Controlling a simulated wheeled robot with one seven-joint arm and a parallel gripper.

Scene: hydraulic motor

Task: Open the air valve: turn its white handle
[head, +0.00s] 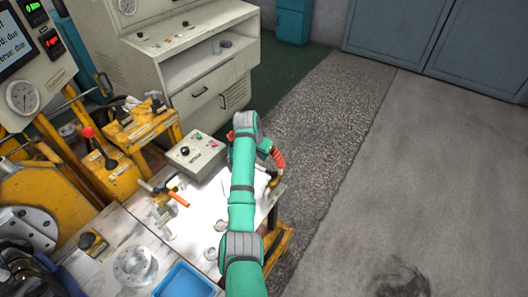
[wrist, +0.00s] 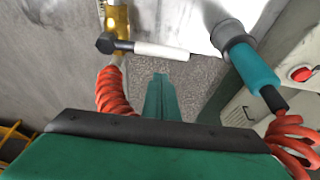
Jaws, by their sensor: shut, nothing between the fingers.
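The air valve has a brass body (wrist: 118,20) at the top of the wrist view. Its white handle (wrist: 162,50) sticks out to the right from a black pivot, crosswise to the body. My gripper (wrist: 160,78) is shut and empty, its tips just below the handle in the picture. A gap of floor shows between tips and handle, and I see no contact. In the head view the brass valve (head: 273,181) is at the right edge of the table, beside my green arm. The arm hides my gripper there.
A red coiled hose (wrist: 113,92) hangs below the valve. A teal connector (wrist: 250,65) with a grey collar and more red coils lie to the right. A grey control box (head: 196,155) and orange-handled tool (head: 178,198) are on the table. Floor to the right is clear.

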